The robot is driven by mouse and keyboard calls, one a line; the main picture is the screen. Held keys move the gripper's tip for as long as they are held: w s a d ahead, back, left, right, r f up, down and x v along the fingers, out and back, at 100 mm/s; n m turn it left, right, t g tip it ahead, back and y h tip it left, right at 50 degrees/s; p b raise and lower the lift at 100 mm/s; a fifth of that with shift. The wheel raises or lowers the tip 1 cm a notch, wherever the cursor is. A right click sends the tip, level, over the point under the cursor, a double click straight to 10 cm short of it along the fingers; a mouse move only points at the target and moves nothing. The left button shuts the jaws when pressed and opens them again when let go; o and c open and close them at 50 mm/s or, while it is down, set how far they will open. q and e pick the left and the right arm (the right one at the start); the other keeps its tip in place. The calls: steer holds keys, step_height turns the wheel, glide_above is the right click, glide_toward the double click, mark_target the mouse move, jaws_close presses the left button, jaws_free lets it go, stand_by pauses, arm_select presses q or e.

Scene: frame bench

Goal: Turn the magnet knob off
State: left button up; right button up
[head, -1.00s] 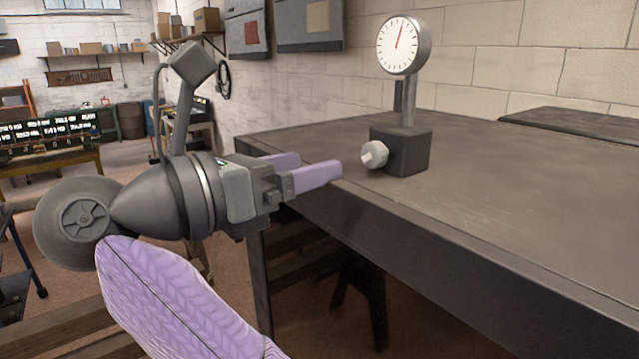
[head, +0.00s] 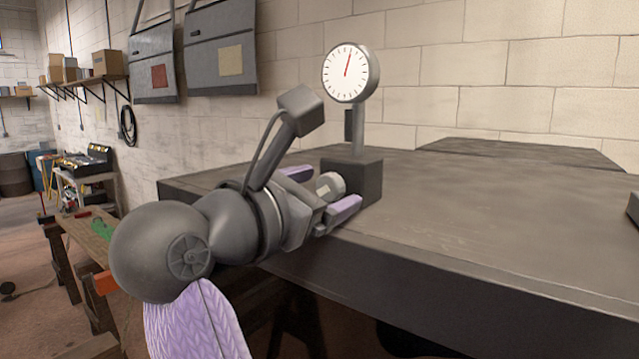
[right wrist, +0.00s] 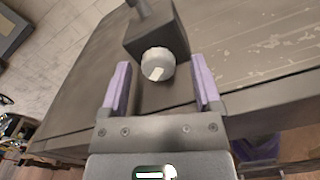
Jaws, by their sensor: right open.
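The magnet knob (head: 331,185) is a pale round knob on the side of a dark block base (head: 364,180). The base stands on the bench and carries a post with a dial gauge (head: 346,72). My right gripper (head: 322,189) is open, with its lilac fingers on either side of the knob. In the right wrist view the knob (right wrist: 158,64) sits between and just beyond the fingertips, with a light bar across its face. I cannot tell whether the fingers touch it. My left gripper is not in view.
The dark bench top (head: 480,215) is clear to the right of the base. A flat dark plate (head: 520,152) lies at the back by the wall. A dark object (head: 633,207) shows at the right edge. Grey bags (head: 222,50) hang on the wall.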

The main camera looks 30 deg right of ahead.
steer(key=shift+w+a, duration=0.1)
steer(key=shift+a, duration=0.05)
steer(key=shift+c, duration=1.4)
jaws_close()
steer(key=shift+n, duration=1.3)
steer(key=n, duration=0.2)
steer(key=shift+n+p, duration=0.3)
steer(key=shift+p, duration=0.1)
steer(key=n+p, duration=0.2)
steer(key=n, duration=0.3)
steer(key=shift+n, duration=0.4)
